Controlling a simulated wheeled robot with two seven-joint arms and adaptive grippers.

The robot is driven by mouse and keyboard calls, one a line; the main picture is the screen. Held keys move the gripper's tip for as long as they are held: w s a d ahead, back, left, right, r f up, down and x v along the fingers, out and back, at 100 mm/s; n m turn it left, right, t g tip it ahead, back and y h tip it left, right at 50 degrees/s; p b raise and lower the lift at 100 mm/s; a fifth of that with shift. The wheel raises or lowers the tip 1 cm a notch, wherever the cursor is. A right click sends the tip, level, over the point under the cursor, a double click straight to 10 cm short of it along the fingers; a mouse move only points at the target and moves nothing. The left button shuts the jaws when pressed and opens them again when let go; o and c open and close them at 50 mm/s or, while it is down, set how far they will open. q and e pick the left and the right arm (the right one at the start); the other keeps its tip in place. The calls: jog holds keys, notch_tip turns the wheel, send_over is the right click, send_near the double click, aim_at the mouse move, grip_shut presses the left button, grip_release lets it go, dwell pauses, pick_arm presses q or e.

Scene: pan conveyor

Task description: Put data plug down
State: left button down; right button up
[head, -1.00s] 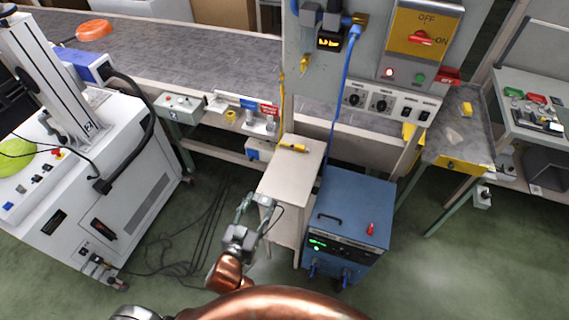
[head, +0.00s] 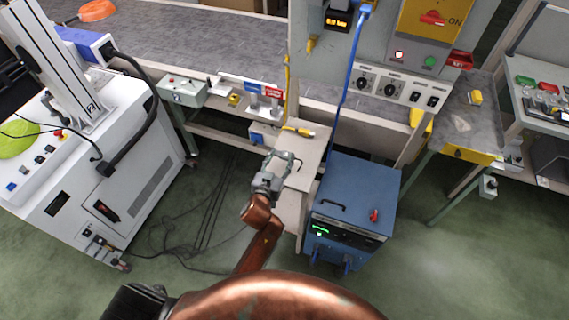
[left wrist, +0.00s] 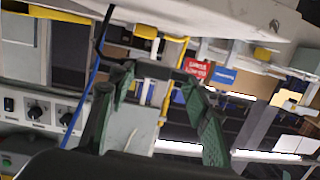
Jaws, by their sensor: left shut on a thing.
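My left gripper (head: 283,160) is over the front part of the small beige cabinet top (head: 310,150), in the middle of the head view. In the left wrist view its green fingers (left wrist: 157,73) close from both sides on a small dark piece, which looks like the data plug. A thin black cable (left wrist: 103,35) runs from there, up past the pale surface. The plug is mostly hidden in the head view, and I cannot tell whether it touches the cabinet top. My right gripper is not in view.
A yellow connector (head: 300,131) lies at the back of the cabinet top, with a yellow cable behind. The blue power unit (head: 355,198) stands at its right, with a blue cable (head: 345,85) hanging above. A white machine (head: 100,160) stands left. The conveyor (head: 190,45) is behind.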

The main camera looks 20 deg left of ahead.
aim_at(283, 166)
pick_arm(q)
jog(key=shift+w+d+f, duration=0.1)
jog(key=shift+w+f, duration=0.3)
jog(key=f, duration=0.1)
jog(key=f+b, duration=0.2)
jog(key=f, duration=0.1)
jog(key=shift+w+d, duration=0.1)
jog(key=shift+w, duration=0.2)
jog(key=shift+r, duration=0.1)
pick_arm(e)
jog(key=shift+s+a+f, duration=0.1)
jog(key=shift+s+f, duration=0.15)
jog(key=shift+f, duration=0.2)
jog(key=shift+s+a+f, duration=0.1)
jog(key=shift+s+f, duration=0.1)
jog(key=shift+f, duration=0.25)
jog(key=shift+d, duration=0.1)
pick_arm(q)
jog(key=c, duration=1)
grip_release()
jog(key=shift+c, duration=0.2)
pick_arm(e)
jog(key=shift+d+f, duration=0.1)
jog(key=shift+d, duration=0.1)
